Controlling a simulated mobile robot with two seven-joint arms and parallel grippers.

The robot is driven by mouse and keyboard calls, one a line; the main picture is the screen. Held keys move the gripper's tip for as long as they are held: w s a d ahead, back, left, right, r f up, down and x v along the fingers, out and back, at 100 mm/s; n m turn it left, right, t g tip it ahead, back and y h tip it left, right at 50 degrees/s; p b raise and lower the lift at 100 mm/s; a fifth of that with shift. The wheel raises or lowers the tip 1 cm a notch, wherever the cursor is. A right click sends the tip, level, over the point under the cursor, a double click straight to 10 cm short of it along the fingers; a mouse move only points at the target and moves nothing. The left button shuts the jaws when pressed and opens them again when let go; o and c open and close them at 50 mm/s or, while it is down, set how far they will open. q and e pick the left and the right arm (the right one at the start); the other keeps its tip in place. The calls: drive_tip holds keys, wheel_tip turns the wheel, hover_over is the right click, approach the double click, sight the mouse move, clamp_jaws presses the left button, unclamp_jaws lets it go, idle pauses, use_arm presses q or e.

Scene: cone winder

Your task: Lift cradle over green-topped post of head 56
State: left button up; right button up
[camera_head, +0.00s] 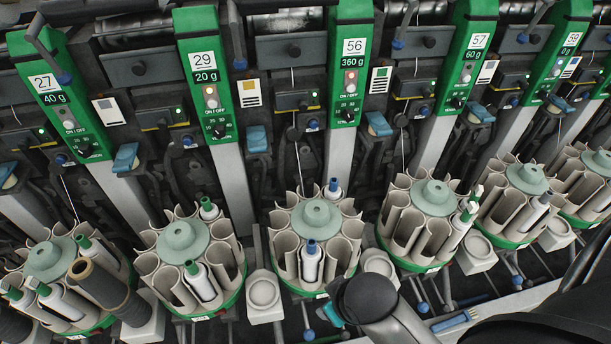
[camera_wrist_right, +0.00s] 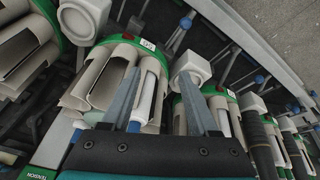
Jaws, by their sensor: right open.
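The post of head 56 (camera_head: 348,75) stands upright at top centre in the head view. Its green top panel reads 56 and 360 g, with a grey column below. A dark lever with a blue knob (camera_head: 398,44) shows just right of it; I cannot tell whether it is this head's cradle. My right gripper is open in the wrist view (camera_wrist_right: 158,76), with its two grey fingers apart. A white bobbin (camera_wrist_right: 146,98) in a magazine shows between the fingers, and I see no grip on it. In the head view my right arm hides the fingers. My left gripper is out of view.
A round magazine (camera_head: 315,215) with blue-tipped bobbins stands below head 56. Similar magazines, such as one at left (camera_head: 180,236), form a row. Pale square cups (camera_head: 263,290) stand between them. Posts 29 (camera_head: 205,75) and 57 (camera_head: 468,70) flank head 56.

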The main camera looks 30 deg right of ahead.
drive_tip(key=w+d+r+n+t+h+p, duration=0.25)
drive_tip(key=w+d+r, duration=0.35)
drive_tip(key=r, duration=0.4)
drive_tip(key=n+t+y, duration=0.6)
drive_tip(key=n+t, duration=0.8)
drive_tip(key=n, duration=0.2)
approach(310, 1)
drive_tip(key=p+x, duration=0.1)
drive_tip(key=x, duration=0.8)
drive_tip(key=shift+w+p, duration=0.1)
drive_tip(key=shift+p, duration=0.3)
drive_tip(key=shift+x, duration=1.05)
drive_tip(key=shift+f, duration=0.1)
drive_tip(key=shift+c, duration=0.2)
clamp_jaws()
